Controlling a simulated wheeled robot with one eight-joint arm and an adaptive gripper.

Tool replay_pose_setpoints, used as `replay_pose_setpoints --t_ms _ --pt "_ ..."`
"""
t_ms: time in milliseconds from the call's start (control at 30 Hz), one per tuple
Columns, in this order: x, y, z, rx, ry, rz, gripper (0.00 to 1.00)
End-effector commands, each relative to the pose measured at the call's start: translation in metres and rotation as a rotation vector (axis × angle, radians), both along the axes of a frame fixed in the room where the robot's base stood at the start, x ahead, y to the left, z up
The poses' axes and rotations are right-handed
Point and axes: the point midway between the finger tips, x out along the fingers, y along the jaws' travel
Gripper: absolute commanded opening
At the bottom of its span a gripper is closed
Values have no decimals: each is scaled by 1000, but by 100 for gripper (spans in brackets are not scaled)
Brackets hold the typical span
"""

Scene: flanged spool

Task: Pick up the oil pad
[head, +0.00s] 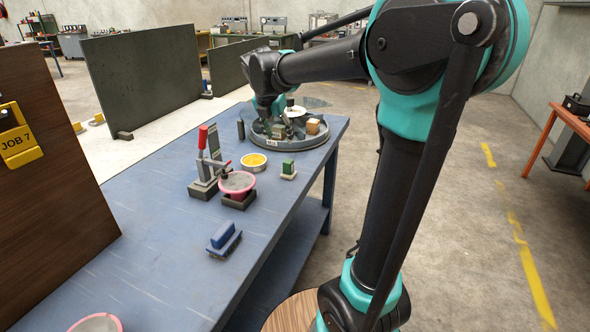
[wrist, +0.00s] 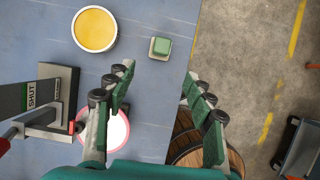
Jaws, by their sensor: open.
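No label shows which thing is the oil pad. A round light-rimmed tin with a yellow face (head: 254,161) sits on the blue bench; it is at upper left in the wrist view (wrist: 95,29). A small green block on a pale base (head: 288,169) stands to its right; the wrist view shows it (wrist: 160,47) just beyond the gap between my fingertips. My gripper (wrist: 160,80) is open and empty, its fingers spread above the bench edge. In the head view my gripper (head: 267,110) is small and partly hidden, in front of the round grey tray.
A red-handled toggle clamp (head: 204,165) and a pink-rimmed dish (head: 237,182) stand left of the green block. The grey tray (head: 322,138) holds several small parts.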

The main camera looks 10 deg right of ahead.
Motion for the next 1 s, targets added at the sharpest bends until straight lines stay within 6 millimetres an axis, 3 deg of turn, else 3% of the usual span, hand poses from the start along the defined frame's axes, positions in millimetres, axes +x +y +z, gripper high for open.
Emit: replay_pose_setpoints --t_ms 500,767,1000 --pt "31 -21 -89 2 -1 -5 53" --pt "36 -26 -106 2 0 -5 53" --pt "45 -36 -136 2 -1 -6 53"
